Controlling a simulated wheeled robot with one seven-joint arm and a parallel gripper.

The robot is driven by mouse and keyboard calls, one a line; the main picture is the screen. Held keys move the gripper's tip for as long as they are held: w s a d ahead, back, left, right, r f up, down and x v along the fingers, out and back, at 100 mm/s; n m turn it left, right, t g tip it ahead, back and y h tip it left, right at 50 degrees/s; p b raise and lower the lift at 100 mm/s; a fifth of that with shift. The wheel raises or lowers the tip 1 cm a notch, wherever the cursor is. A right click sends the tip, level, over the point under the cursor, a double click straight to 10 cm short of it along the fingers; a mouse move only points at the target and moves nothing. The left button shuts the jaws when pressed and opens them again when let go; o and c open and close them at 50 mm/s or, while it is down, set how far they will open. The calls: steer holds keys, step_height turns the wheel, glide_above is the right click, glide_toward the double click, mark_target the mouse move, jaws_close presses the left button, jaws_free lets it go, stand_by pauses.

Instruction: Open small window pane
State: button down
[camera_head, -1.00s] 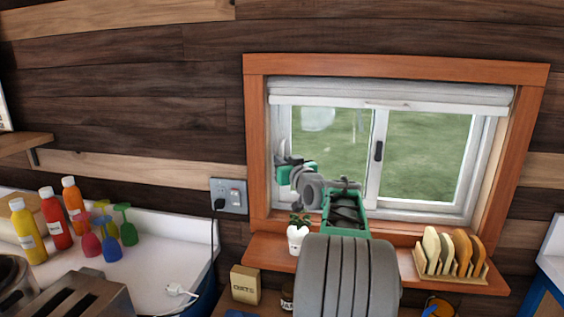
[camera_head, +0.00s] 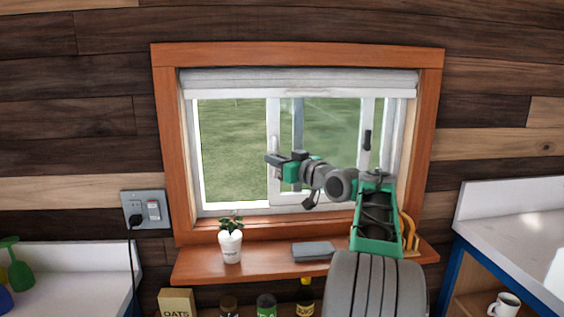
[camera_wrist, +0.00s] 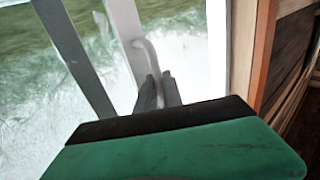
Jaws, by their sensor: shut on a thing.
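The small window pane (camera_head: 330,128), white-framed, stands slid to the right in the window, overlapping the right part, with an open gap at its left. Its left stile carries a white bar handle (camera_head: 275,148), which also shows in the wrist view (camera_wrist: 150,58). My gripper (camera_head: 270,159) is at this handle, shut on it near its lower end. In the wrist view, the dark fingers of my gripper (camera_wrist: 158,90) stand close on either side of the handle's lower part. A dark latch (camera_head: 367,140) sits on the pane's right stile.
The wooden sill (camera_head: 275,267) holds a potted plant (camera_head: 230,245), a grey flat box (camera_head: 313,251) and a rack partly hidden behind my arm. An orange-brown frame (camera_head: 167,150) surrounds the window. A counter (camera_head: 520,212) is at right.

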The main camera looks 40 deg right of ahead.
steer(key=shift+s+d+r, duration=0.15)
steer(key=shift+d, duration=0.15)
steer(key=c, duration=1.8)
jaws_free()
steer(key=shift+d, duration=0.15)
steer(key=shift+o, duration=0.2)
steer(key=shift+s, duration=0.1)
steer(key=s+b, duration=0.1)
steer(key=s, duration=0.6)
steer(key=shift+s+d+b, duration=0.2)
steer(key=shift+s+b, duration=0.05)
steer(key=shift+b, duration=0.1)
steer(key=shift+a, duration=0.1)
